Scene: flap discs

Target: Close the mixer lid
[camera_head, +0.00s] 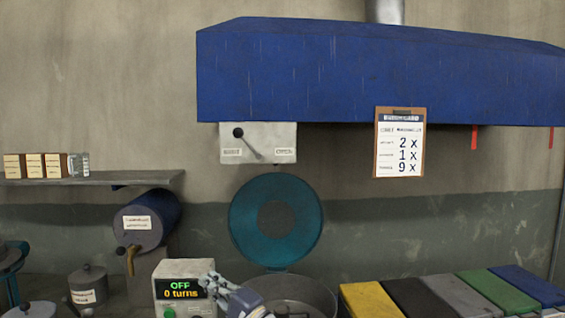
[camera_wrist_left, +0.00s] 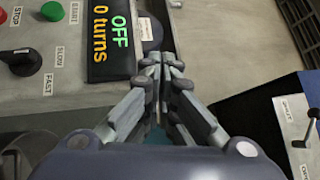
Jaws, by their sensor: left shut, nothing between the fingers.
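The round teal mixer lid (camera_head: 276,251) stands upright and open at the back edge of the metal mixer bowl (camera_head: 318,289). Its centre is a darker grey disc. The mixer control box (camera_head: 182,268) stands left of the bowl and its display (camera_wrist_left: 110,38) reads OFF, 0 turns. My left gripper (camera_head: 207,282) is in front of the control box's right side, left of the bowl and below the lid. In the left wrist view its fingers (camera_wrist_left: 164,64) are together, with nothing between them. The lid is apart from the gripper. My right gripper is not in view.
A blue hood (camera_head: 350,75) hangs above, with a lever panel (camera_head: 258,143) under its left end. A blue barrel (camera_head: 147,221) with a tap is at the left. Several coloured bins (camera_head: 455,293) stand right of the bowl. A clipboard (camera_head: 399,142) hangs at the hood's front.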

